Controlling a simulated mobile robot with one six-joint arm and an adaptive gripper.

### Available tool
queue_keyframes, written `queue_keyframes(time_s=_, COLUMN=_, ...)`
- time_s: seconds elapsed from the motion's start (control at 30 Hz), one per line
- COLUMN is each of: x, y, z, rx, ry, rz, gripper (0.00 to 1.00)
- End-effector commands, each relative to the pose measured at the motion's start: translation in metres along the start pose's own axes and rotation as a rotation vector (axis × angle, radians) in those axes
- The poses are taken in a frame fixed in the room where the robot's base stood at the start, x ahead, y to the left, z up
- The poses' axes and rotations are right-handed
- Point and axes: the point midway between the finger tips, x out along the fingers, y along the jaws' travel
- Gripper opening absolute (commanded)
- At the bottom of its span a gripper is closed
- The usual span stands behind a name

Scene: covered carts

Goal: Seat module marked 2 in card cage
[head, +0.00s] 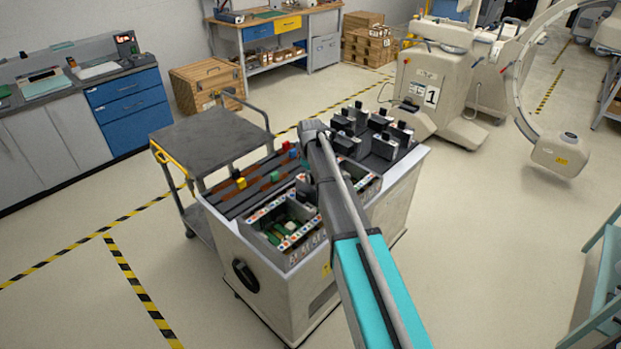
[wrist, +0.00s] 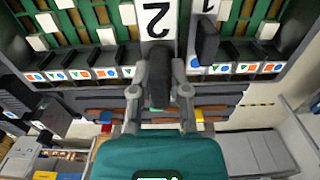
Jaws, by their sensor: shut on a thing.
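The module marked 2 (wrist: 157,20) shows its white label and dark handle (wrist: 158,82) in the wrist view. My gripper (wrist: 163,88) is shut on that handle, one finger on each side. The module is at the card cage (wrist: 85,75), whose rim has coloured shapes and whose inside shows green and white parts. How deep the module sits cannot be told. A module marked 1 (wrist: 207,40) with a dark handle stands just to its right. In the head view the card cage (head: 262,216) is in the cart top; my arm hides the gripper and held module there.
Several dark modules with handles (head: 384,146) stand on the cart's far right part. Red, yellow and green blocks (head: 240,182) lie on the cart's left side. A grey trolley (head: 205,135) stands close to the left. A large machine marked 1 (head: 432,95) stands behind.

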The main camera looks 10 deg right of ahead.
Motion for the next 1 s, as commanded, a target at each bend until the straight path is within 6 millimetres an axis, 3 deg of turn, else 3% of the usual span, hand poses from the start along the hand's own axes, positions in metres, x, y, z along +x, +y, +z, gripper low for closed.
queue_keyframes(time_s=1.0, x=0.047, y=0.000, z=0.000, rx=0.000, ry=0.000, rz=0.000, gripper=0.00)
